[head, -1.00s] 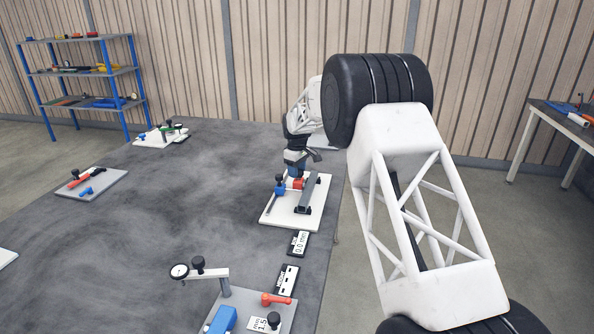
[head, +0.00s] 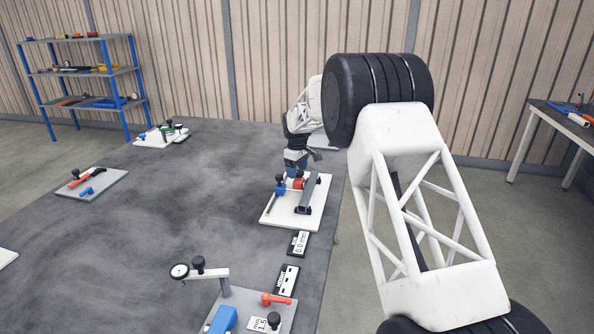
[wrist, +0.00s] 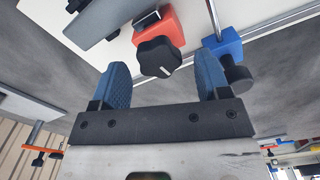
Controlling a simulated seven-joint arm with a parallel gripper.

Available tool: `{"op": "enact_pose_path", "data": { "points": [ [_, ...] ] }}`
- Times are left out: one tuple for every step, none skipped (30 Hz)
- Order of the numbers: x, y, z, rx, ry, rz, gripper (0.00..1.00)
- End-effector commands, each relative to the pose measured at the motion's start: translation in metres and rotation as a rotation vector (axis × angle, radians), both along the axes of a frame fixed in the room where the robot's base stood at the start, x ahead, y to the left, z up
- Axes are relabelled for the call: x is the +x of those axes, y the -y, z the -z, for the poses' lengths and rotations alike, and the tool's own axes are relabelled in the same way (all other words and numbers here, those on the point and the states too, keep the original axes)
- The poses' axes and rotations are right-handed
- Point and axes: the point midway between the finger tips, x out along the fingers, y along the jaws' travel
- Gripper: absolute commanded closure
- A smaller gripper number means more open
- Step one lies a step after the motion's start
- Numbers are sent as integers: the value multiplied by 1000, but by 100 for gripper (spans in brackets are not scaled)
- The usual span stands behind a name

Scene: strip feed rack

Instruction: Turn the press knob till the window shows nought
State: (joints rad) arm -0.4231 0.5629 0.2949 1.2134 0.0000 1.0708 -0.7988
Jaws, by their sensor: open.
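The press is on a white base plate (head: 281,214) towards the far right of the dark table. Its red block (wrist: 160,27) carries a black knob with a white mark (wrist: 158,58). In the wrist view the knob sits between the two blue fingers, near their tips, touching neither as far as I can see. My gripper (wrist: 162,75) is open and empty. In the head view my gripper (head: 298,172) is over the plate, close to the red block. A small window card (head: 299,243) beside the plate reads "0.0 mm".
A blue block with a dark knob (wrist: 228,55) stands close beside the right finger. A grey bar (wrist: 100,18) lies on the plate's other side. A dial gauge stand (head: 205,272) is at the front. The table's middle is clear.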

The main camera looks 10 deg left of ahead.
Motion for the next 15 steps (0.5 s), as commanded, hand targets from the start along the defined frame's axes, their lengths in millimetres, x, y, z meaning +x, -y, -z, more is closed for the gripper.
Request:
{"op": "enact_pose_path", "data": {
  "points": [
    [0,0,-3,1,1,0,30],
    [0,0,-5,1,1,0,30],
    [0,0,-9,1,1,0,30],
    [0,0,-12,1,1,0,30],
    [0,0,-15,0,2,0,30],
    [0,0,-19,1,3,0,30],
    [0,0,-23,1,3,0,30],
    [0,0,-27,1,4,0,30],
    [0,0,-32,1,3,0,30],
    [0,0,-36,1,3,0,30],
    [0,0,-39,1,3,0,30],
    [0,0,-44,1,3,0,30],
    [0,0,-48,1,3,0,30],
    [0,0,-52,1,3,0,30],
    [0,0,-56,1,1,0,30]
  ]
}}
